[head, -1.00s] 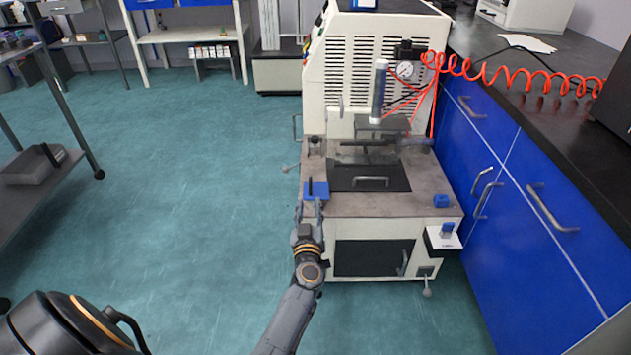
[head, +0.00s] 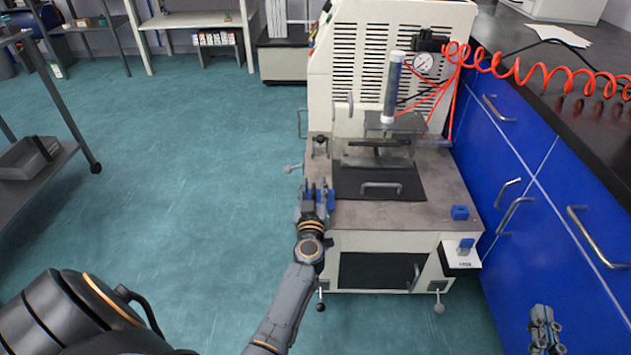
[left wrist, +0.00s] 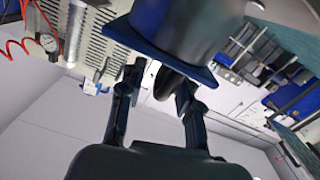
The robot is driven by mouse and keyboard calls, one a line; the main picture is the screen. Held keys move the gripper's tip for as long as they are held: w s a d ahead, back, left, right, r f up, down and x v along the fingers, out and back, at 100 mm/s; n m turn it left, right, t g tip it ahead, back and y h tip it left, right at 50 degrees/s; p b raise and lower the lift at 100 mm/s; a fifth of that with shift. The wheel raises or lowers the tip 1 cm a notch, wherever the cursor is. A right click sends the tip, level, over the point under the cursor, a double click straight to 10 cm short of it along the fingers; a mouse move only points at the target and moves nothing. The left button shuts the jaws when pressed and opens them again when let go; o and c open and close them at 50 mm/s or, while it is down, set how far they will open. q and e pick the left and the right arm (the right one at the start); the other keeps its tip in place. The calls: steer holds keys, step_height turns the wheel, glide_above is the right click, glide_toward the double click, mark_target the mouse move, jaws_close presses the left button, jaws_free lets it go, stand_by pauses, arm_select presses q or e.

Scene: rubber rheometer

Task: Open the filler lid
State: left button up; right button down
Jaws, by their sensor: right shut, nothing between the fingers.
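The rheometer's worktop (head: 430,210) carries a blue piece (head: 330,194) at its front left corner, apparently the filler lid, partly hidden by my left gripper (head: 315,190). In the left wrist view a blue plate (left wrist: 150,44) with a grey cylinder (left wrist: 180,22) is close ahead of the fingers. A dark rounded part (left wrist: 165,80) shows between or behind the fingers; contact cannot be told. The left fingers are apart. My right gripper (head: 545,325) is low at the right, in front of the blue cabinets, shut and empty.
A dark plate with a metal handle (head: 381,188) lies right of the left gripper. Behind it stand a clear guard (head: 385,155) and an upright cylinder (head: 393,90). A small blue block (head: 460,212) sits at the worktop's right.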

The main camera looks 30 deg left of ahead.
arm_select(q)
steer(key=shift+w, duration=0.1)
jaws_close()
stand_by(0.3)
